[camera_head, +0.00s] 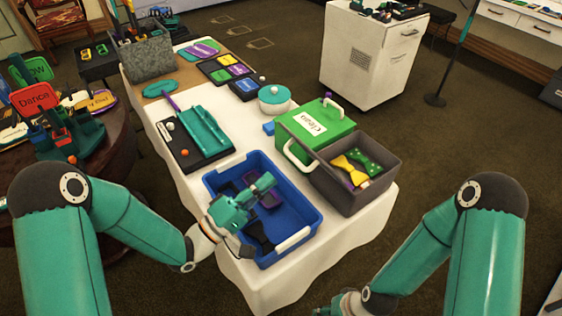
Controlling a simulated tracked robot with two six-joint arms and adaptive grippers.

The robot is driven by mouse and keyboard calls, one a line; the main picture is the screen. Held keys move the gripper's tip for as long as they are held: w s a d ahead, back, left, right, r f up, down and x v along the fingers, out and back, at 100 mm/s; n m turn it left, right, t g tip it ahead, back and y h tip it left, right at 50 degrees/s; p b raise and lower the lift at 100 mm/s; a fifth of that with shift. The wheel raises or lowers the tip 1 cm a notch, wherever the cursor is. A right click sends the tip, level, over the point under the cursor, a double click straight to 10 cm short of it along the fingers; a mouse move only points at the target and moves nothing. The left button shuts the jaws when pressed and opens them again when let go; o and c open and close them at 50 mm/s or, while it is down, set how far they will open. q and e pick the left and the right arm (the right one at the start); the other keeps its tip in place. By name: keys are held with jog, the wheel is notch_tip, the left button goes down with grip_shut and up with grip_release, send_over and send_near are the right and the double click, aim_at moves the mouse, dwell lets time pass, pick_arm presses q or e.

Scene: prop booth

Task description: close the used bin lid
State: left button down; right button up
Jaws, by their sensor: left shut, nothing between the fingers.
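An open blue bin (314,218) with a white handle on its near right side stands at the front of the white-covered table. A purple item and a black item show inside it. I see no "used" label and no clear lid on this bin. My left gripper (268,183) is over the blue bin, shut and empty, and hides part of its inside. A green box (290,125) with white handles and a label reading "Clean" stands behind it. My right gripper (342,304) shows only in part at the bottom edge, and its fingers are unclear.
A grey open bin (350,202) with yellow, green and purple bow ties adjoins the green box. A black tray (178,153) with teal pieces and a lidded bowl (274,104) stand behind. A white cabinet (352,58) is at the back. Floor is free at right.

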aim_at(313, 167)
pick_arm(q)
jog(key=shift+p+x, duration=0.7)
jog(key=shift+x, duration=1.75)
